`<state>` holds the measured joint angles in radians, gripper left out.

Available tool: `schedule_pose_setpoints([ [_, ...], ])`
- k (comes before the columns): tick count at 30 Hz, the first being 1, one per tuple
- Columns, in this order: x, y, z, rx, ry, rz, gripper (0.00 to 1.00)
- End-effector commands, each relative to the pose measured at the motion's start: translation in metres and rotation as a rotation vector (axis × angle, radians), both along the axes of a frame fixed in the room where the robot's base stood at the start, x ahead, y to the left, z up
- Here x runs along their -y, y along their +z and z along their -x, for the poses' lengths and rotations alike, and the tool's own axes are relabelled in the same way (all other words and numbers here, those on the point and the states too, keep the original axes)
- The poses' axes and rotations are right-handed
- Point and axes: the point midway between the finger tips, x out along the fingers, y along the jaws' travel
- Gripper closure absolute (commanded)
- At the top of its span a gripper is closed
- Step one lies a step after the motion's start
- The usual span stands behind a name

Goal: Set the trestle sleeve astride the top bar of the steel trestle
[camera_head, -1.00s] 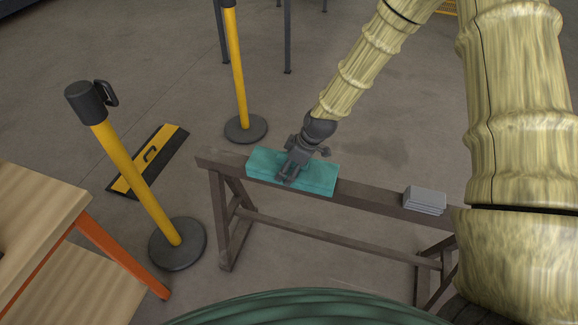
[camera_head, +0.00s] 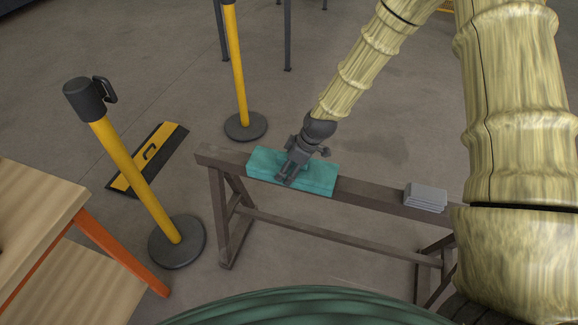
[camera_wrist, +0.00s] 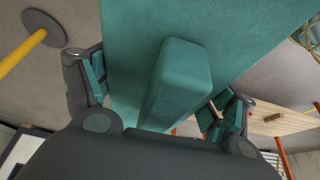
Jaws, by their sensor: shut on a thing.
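The trestle sleeve is a teal block (camera_head: 320,178) at the top bar of the brown steel trestle (camera_head: 375,195), left of the bar's middle in the head view. Its long side runs along the bar, and it looks level. Whether it rests fully on the bar or sits slightly above cannot be told. My gripper (camera_head: 287,178) comes down on the sleeve from above and is shut on it. In the wrist view the sleeve (camera_wrist: 240,30) fills the upper middle, with a raised teal grip (camera_wrist: 180,85) between the two fingers. The bar under the sleeve is hidden.
A grey stacked block (camera_head: 425,198) lies on the bar's right part. Yellow posts with black bases (camera_head: 177,243) (camera_head: 245,126) stand left of and behind the trestle. A wooden table (camera_head: 40,215) is at the left. A yellow-black floor piece (camera_head: 150,158) lies behind.

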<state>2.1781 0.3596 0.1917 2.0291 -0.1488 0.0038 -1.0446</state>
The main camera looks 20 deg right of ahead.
Motion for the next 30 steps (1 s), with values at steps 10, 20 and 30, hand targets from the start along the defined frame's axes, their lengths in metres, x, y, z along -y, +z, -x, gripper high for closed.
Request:
schedule_pose_setpoints([
  [10, 0.0, -0.0056, 0.0, 0.0, 0.0, 0.0, 0.4],
  [20, 0.0, -0.0107, 0.0001, 0.0, 0.0, 0.0, 0.4],
  [30, 0.0, -0.0101, 0.0001, 0.0, 0.0, 0.0, 0.0],
])
